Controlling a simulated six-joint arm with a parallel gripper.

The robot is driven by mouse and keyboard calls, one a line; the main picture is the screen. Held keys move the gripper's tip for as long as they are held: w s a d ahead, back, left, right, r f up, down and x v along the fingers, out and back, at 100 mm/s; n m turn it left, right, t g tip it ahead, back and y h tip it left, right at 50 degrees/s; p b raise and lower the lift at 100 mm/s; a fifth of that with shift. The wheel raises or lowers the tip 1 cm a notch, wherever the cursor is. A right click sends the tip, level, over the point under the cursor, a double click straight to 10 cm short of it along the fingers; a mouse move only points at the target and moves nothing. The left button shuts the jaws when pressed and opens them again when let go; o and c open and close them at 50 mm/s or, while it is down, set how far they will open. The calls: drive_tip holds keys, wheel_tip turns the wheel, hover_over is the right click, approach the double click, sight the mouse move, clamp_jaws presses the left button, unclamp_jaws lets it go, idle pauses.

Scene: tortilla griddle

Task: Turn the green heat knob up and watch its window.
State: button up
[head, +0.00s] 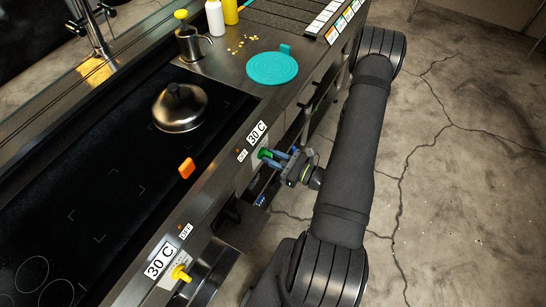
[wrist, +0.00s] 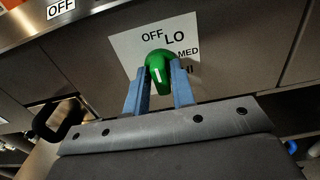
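The green heat knob (head: 264,153) is on the front panel of the griddle. In the wrist view the knob (wrist: 160,66) sits before a white dial plate (wrist: 127,44) marked OFF, LO and MED, with a last mark partly hidden. My gripper (head: 270,157) reaches it from the right. In the wrist view its two blue fingers (wrist: 161,76) lie on either side of the knob, seemingly shut on it. A short white line shows on the knob. Its window (head: 257,132) reads 30 C, and a small label (head: 242,155) beside it reads OFF.
A yellow knob (head: 180,273) with its own 30 C window (head: 160,260) is nearer the front. A metal dome (head: 180,108) and an orange object (head: 187,168) stand on the black griddle (head: 90,190). A teal round mat (head: 272,68) lies behind. Open floor is at right.

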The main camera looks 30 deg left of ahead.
clamp_jaws()
drive_tip(key=shift+m, duration=0.3)
drive_tip(key=m, duration=0.3)
drive_tip(key=shift+w+m, duration=0.15)
drive_tip(key=shift+m, duration=1.95)
drive_tip(key=shift+o, duration=1.9)
unclamp_jaws()
